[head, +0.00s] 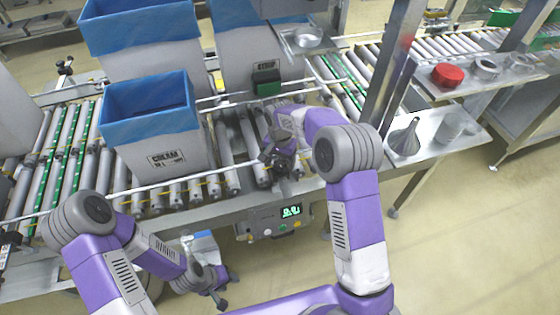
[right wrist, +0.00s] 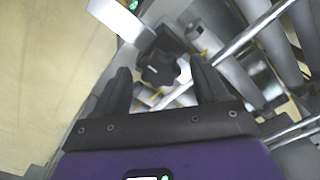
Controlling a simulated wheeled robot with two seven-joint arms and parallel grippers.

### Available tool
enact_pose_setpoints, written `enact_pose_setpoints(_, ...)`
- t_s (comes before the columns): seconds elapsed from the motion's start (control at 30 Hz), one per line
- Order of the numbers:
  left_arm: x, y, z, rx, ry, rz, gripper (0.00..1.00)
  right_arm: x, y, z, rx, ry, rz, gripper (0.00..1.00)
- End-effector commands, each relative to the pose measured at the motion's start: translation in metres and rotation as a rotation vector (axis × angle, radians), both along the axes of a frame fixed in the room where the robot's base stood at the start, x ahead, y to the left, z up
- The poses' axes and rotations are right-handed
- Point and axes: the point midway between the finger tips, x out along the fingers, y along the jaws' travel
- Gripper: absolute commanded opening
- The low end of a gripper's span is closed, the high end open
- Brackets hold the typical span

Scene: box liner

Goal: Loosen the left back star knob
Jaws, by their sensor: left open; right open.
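A dark star knob (right wrist: 158,69) shows in the right wrist view, ahead of my right gripper's fingers and roughly centred between them. My right gripper (right wrist: 162,86) is open, and I see no contact with the knob. In the head view my right gripper (head: 281,165) is over the front side of the conveyor, left of the metal post; it blends with the dark parts there, so I cannot pick out the knob. My left gripper (head: 219,293) is open and low in front of the conveyor, apart from it. A small dark fitting (head: 64,68) stands at the far left rail.
A blue-lined grey box (head: 160,151) stands on the rollers left of my right gripper. Larger lined boxes (head: 152,62) are behind it. A control box with a green display (head: 291,211) hangs below. A metal post (head: 388,85) and a side shelf with a funnel (head: 405,139) are at right.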

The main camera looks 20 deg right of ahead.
Motion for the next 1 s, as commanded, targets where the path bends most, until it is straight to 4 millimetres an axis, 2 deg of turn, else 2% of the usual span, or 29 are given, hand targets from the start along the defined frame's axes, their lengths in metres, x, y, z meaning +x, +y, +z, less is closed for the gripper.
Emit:
enact_pose_setpoints(0.17, 0.0001, -0.0001, 0.0003, 0.000, 0.000, 0.000, 0.43, -0.0001, 0.0001, 0.0003, 0.000, 0.000, 0.000, 0.71)
enact_pose_setpoints(0.5, 0.0001, -0.0001, 0.0003, 0.000, 0.000, 0.000, 0.43, 0.0001, 0.0001, 0.0006, 0.000, 0.000, 0.001, 0.19)
enact_pose_setpoints(0.53, 0.0001, -0.0001, 0.0003, 0.000, 0.000, 0.000, 0.43, 0.0001, 0.0001, 0.0006, 0.000, 0.000, 0.001, 0.17)
enact_pose_setpoints(0.77, 0.0000, -0.0001, 0.0021, 0.000, 0.000, 0.000, 0.43, 0.0000, 0.0000, 0.0011, 0.000, 0.000, 0.023, 0.17)
enact_pose_setpoints(1.0, 0.0000, -0.0001, 0.0095, 0.000, 0.000, 0.000, 0.43, -0.0003, 0.0004, 0.0020, 0.000, 0.002, 0.135, 0.17)
